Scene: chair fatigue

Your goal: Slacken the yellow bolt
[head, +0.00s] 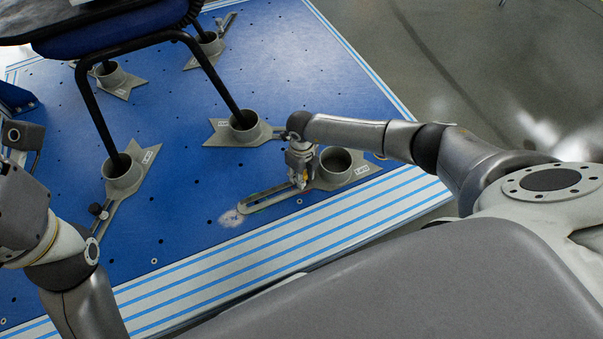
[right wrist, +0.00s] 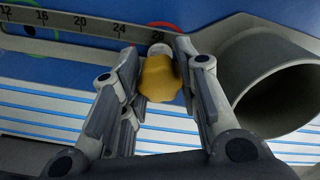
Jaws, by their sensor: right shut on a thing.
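The yellow bolt (right wrist: 160,78) has a lobed head and sits between the two fingers of my right gripper (right wrist: 159,58) in the right wrist view. The fingers touch it on both sides, so the gripper is shut on it. In the head view my right gripper (head: 300,180) points down at the slotted arm of a grey clamp plate (head: 272,196), left of that plate's empty round cup (head: 336,163). Only a speck of yellow shows there; the bolt's shank is hidden.
A chair with black legs (head: 95,115) stands on the blue perforated platform (head: 185,210), its legs in grey cups (head: 122,178). Another cup with a leg (head: 243,127) is just behind my right gripper. The slotted arm carries a scale (right wrist: 85,27). The striped platform front is clear.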

